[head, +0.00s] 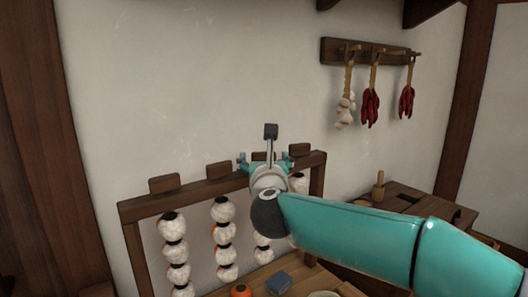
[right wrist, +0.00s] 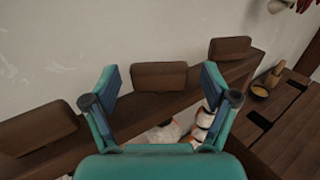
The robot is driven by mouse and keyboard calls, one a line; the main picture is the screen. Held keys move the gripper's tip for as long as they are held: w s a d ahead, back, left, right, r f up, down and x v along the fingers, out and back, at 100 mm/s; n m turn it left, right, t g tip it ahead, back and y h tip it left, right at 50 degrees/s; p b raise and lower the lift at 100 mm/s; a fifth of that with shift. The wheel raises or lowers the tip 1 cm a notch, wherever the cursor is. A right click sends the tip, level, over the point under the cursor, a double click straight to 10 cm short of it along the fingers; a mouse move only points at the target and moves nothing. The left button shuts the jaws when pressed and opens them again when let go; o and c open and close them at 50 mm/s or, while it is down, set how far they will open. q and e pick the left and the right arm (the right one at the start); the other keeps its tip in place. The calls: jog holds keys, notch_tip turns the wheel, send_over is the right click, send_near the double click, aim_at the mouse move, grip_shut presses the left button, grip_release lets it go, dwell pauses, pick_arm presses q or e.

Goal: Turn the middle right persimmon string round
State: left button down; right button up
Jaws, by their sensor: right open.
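The wooden rack (head: 150,207) holds several strings of white-dusted persimmons, each below a wooden block on the top rail. The middle right persimmon string (head: 262,241) is the third from the left and is mostly hidden by my right arm. Its block (right wrist: 159,75) shows in the right wrist view between the fingertips. My right gripper (right wrist: 160,77) is open, with one finger on each side of that block; I cannot tell whether they touch it. In the head view the right gripper (head: 265,163) is over the rail. My left gripper is not in view.
Neighbouring blocks stand left (right wrist: 38,125) and right (right wrist: 230,48) of the gripper. An orange persimmon (head: 240,291) and a blue block (head: 278,283) lie on the wood below. A wall rack (head: 334,52) holds garlic and chillies. A wooden chest (head: 430,208) stands at right.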

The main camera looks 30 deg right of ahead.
jog(key=shift+w+d, duration=0.25)
jog(key=shift+w, duration=0.4)
jog(key=c, duration=1.2)
jog(key=shift+o, duration=0.2)
jog(key=shift+f+n+t+y+b, duration=0.25)
jog(key=shift+n+y+b, duration=0.25)
jog(key=shift+y+b, duration=0.4)
jog(key=shift+d+n+t+y+b, duration=0.1)
jog(key=shift+n+t+y+b, duration=0.35)
jog(key=shift+n+y+b, duration=0.6)
jog(key=n+y+b, duration=0.1)
jog(key=y, duration=0.2)
jog(key=shift+r+n+y, duration=0.1)
jog(key=shift+n+y, duration=0.15)
jog(key=shift+n, duration=0.1)
jog(key=shift+r+n+y, duration=0.1)
jog(key=shift+n+y, duration=0.8)
jog(key=shift+y, duration=0.5)
